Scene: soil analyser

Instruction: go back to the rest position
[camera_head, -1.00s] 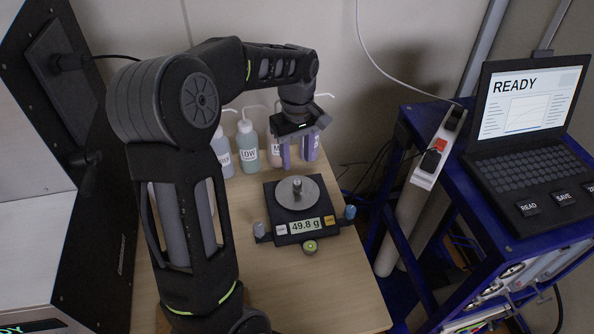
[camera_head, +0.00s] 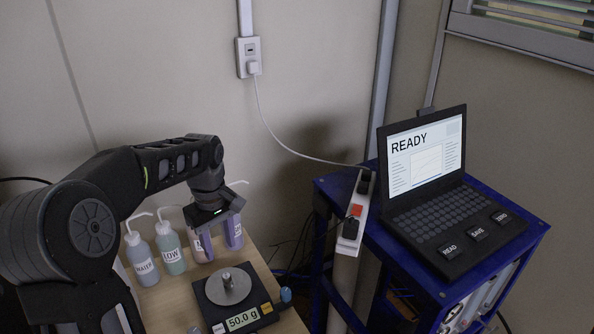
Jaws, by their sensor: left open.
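My left gripper (camera_head: 219,238) hangs at the end of my left arm, which comes in from the left. My right gripper is not in view.
Wash bottles, one marked WATER (camera_head: 143,262) and one marked LOW (camera_head: 171,250), stand at the back of the wooden table (camera_head: 165,308). A blue cart (camera_head: 500,253) on the right carries a laptop (camera_head: 440,190) showing READY and a power strip (camera_head: 352,222). A cable runs to the wall socket (camera_head: 248,57).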

